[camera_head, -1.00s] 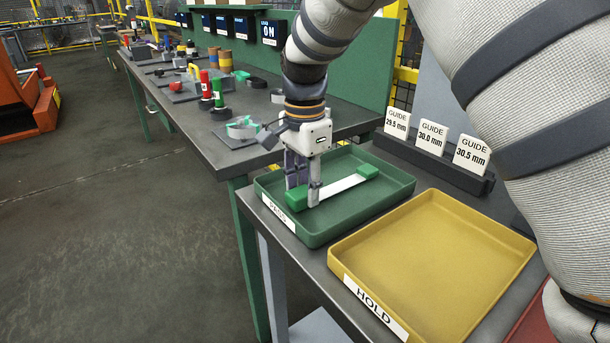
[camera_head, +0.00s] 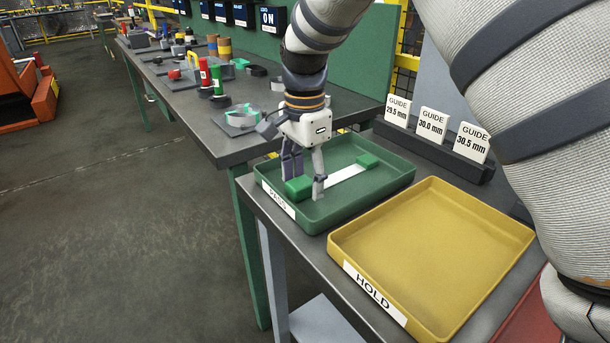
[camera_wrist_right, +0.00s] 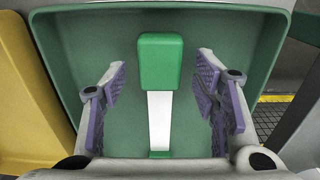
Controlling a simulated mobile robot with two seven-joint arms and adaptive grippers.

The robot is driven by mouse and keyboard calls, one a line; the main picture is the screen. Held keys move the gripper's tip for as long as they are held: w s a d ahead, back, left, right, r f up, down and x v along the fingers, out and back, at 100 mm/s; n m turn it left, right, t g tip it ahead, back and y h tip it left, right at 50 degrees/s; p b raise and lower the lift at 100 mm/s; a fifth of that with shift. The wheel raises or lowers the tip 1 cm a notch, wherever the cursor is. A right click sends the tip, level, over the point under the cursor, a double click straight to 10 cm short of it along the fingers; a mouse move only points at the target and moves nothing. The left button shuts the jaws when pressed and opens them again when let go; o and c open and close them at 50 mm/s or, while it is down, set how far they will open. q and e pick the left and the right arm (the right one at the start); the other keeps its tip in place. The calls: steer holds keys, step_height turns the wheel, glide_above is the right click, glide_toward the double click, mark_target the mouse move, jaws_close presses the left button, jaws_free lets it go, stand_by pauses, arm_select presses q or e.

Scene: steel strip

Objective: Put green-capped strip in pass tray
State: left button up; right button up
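The green-capped strip (camera_head: 345,177) is a pale flat strip with a green block at each end. It lies in the green pass tray (camera_head: 385,185), which has a white label on its front wall. My right gripper (camera_head: 304,190) is low in the tray, around the strip's near end. In the right wrist view the strip (camera_wrist_right: 160,115) runs between the widely spread fingers (camera_wrist_right: 162,100), with a clear gap on both sides. The right gripper is open and holds nothing. My left gripper is not in view.
A yellow HOLD tray (camera_head: 435,250) stands empty beside the pass tray. A dark rack of guide cards (camera_head: 432,148) stands behind. A grey bench (camera_head: 190,112) with red and green cylinders and other parts is at left. A red tray edge (camera_head: 530,310) shows at lower right.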

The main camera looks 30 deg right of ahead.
step_height(320, 180, up, 12)
stand_by(0.4)
stand_by(0.4)
